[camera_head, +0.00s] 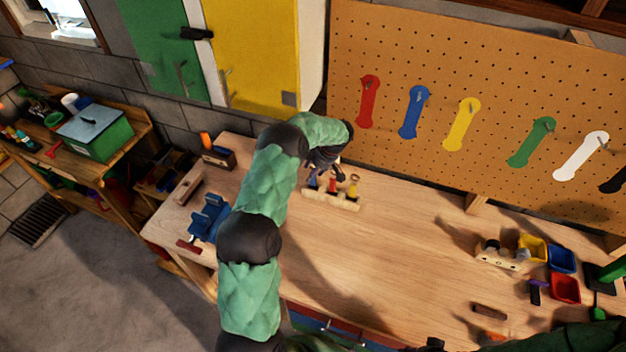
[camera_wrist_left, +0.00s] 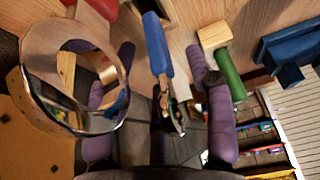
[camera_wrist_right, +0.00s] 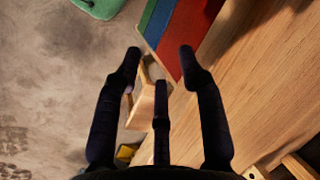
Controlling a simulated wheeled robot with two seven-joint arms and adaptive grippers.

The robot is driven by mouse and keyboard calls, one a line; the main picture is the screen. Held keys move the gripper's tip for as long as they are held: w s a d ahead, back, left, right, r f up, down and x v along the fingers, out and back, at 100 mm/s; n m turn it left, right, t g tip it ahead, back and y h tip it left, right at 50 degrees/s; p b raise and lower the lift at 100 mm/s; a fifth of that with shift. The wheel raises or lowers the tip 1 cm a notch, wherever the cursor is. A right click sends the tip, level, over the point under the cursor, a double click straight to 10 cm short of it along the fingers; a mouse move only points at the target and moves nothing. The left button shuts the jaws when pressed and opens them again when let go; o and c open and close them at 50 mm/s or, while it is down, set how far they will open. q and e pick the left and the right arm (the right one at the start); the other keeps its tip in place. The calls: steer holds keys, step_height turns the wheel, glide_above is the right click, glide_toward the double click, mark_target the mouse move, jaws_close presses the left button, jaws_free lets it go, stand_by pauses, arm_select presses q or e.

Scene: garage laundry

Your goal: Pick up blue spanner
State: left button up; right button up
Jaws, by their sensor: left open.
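A small wooden rack (camera_head: 331,200) on the workbench holds upright tools with blue, red and yellow parts. The blue-handled tool (camera_head: 313,178), likely the blue spanner, is at the rack's left end, partly hidden by my left arm. My left gripper (camera_head: 336,166) is close above the rack. In the left wrist view, a blue handle with a metal end (camera_wrist_left: 156,45) lies between the open purple fingers of my left gripper (camera_wrist_left: 162,60); contact cannot be told. My right gripper (camera_wrist_right: 160,55) is open and empty near the bench edge.
The pegboard (camera_head: 400,60) carries coloured spanner shapes, including a blue one (camera_head: 411,112). A blue vise (camera_head: 208,218) is at the bench's left. Small bins, including a red one (camera_head: 565,288), stand at the right. A large metal ring (camera_wrist_left: 70,85) is beside the left fingers. The bench middle is clear.

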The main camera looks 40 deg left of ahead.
arm_select(q)
jaws_close()
steer(key=shift+r, duration=0.1)
